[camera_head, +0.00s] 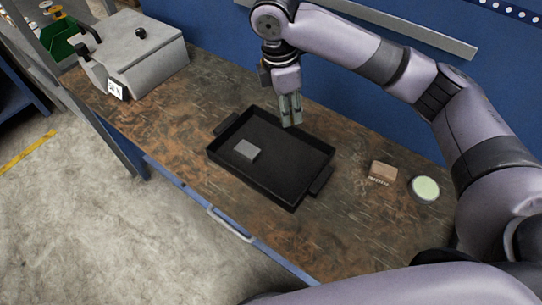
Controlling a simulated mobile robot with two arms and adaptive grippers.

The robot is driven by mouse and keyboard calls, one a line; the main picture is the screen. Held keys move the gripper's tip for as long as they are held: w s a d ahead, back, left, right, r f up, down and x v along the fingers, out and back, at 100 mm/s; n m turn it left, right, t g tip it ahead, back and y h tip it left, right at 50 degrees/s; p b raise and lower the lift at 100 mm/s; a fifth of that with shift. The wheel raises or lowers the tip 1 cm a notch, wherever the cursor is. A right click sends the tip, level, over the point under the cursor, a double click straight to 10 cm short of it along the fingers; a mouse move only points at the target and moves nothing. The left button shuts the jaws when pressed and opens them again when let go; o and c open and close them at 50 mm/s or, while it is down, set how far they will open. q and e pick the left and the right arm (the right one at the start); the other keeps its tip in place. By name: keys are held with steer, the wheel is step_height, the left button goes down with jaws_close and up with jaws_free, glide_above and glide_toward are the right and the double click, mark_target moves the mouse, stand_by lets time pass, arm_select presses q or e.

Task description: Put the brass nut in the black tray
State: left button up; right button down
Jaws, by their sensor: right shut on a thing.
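The black tray (222,158) lies on the worn workbench top, with a handle at each end. A small grey block (246,150) lies inside it, toward its left side. My right gripper (291,123) points down at the tray's far edge, a little above it as far as I can tell. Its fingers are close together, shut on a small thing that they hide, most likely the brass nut. I see no brass nut on the bench or in the tray. My left gripper is not in view.
A brown brush-like block (382,172) and a round pale green dish (424,188) lie to the right of the tray. A grey machine (145,55) stands at the bench's far left. A blue panel rises behind the bench. The tray's right part is empty.

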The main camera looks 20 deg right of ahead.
steer(key=w+r+n+t, duration=0.1)
steer(key=w+n, duration=0.3)
steer(key=n, duration=0.3)
steer(key=n+p, duration=0.1)
steer(key=p, duration=0.2)
glide_above(277, 149)
steer(key=f, duration=1.4)
steer(key=shift+s+a+f, duration=0.25)
steer(key=shift+f, duration=0.1)
step_height(277, 149, down, 4)
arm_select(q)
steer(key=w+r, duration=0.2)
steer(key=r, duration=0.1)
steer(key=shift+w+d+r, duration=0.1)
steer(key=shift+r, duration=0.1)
arm_select(e)
steer(key=shift+f, duration=0.35)
steer(key=shift+f, duration=0.1)
steer(key=c, duration=1.2)
jaws_free()
steer(key=shift+c, duration=0.2)
